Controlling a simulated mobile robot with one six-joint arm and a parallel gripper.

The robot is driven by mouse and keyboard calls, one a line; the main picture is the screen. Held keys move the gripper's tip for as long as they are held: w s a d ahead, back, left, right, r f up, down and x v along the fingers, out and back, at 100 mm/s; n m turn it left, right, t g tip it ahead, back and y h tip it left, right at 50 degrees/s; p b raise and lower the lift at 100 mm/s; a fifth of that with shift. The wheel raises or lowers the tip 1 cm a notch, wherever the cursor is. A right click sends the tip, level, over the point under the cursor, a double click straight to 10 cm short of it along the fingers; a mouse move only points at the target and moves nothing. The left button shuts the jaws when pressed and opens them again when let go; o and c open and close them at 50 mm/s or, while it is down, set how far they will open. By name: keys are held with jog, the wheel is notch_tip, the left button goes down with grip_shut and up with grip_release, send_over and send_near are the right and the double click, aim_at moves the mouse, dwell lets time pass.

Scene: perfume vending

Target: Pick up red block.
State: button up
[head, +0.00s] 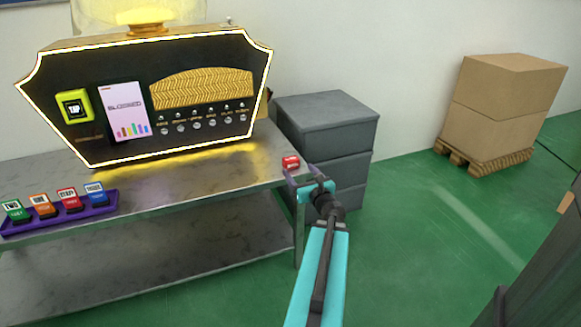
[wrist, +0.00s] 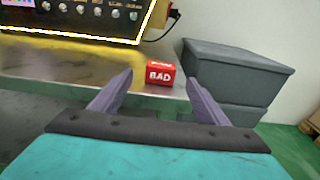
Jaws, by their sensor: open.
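A red block (head: 291,162) sits by itself near the right end of the grey metal table (head: 200,187). In the wrist view the red block (wrist: 160,74) shows white letters reading BAD, and it lies ahead of and between my two purple fingertips. My gripper (head: 300,177) is open and empty at the table's right edge, just short of the block. Another red block (head: 69,200) stands in a purple tray (head: 62,221) at the table's left.
The tray also holds green, orange and blue blocks. A black vending machine (head: 170,145) with a glowing outline stands at the back of the table. A grey drawer box (head: 328,118) stands right behind the table end. Cardboard boxes (head: 508,97) sit on a pallet at the right.

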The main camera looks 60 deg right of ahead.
aim_at(293, 162)
jog(key=shift+b+x, duration=1)
jog(key=shift+b, duration=1.2)
jog(key=shift+w+d+f+b, duration=0.1)
jog(key=shift+w+f+b, duration=0.1)
jog(key=shift+b, duration=0.35)
jog(key=shift+x, duration=2.8)
jog(key=shift+d+r, duration=0.1)
jog(key=shift+r, duration=0.1)
jog(key=shift+b+x, duration=1)
jog(key=shift+x, duration=1.6)
jog(key=shift+r, duration=0.2)
jog(key=c, duration=1.1)
